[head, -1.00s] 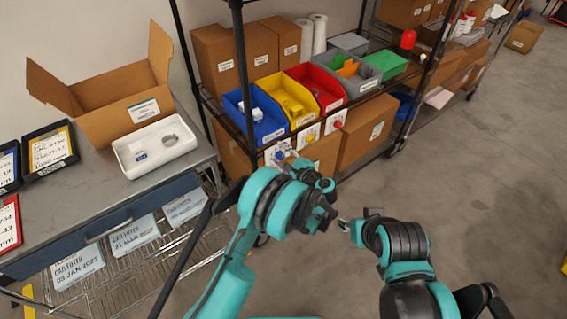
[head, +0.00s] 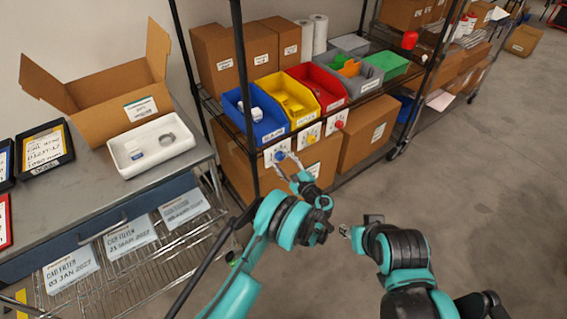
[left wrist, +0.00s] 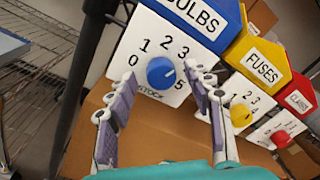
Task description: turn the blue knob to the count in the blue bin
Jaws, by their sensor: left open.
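The blue knob (left wrist: 160,72) sits on a white dial plate (left wrist: 140,48) marked with numbers from 0 to 5, under the blue bin (left wrist: 200,15). A small white mark shows near the knob's right side, but I cannot tell surely which number it points to. In the head view the blue bin (head: 240,124) holds white boxed items; I cannot count them clearly. My left gripper (head: 289,164) is open in front of the dial, its fingers on either side of the knob in the left wrist view, with no clear contact. My right gripper (head: 345,231) hangs away from the shelf, its jaws unclear.
A yellow bin (head: 290,97) and a red bin (head: 330,92) stand to the right, with a yellow knob (left wrist: 240,115) and a red knob (left wrist: 281,138) below. A black shelf post (head: 245,100) stands close left of the dial. A white tray (head: 120,155) lies on the left bench.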

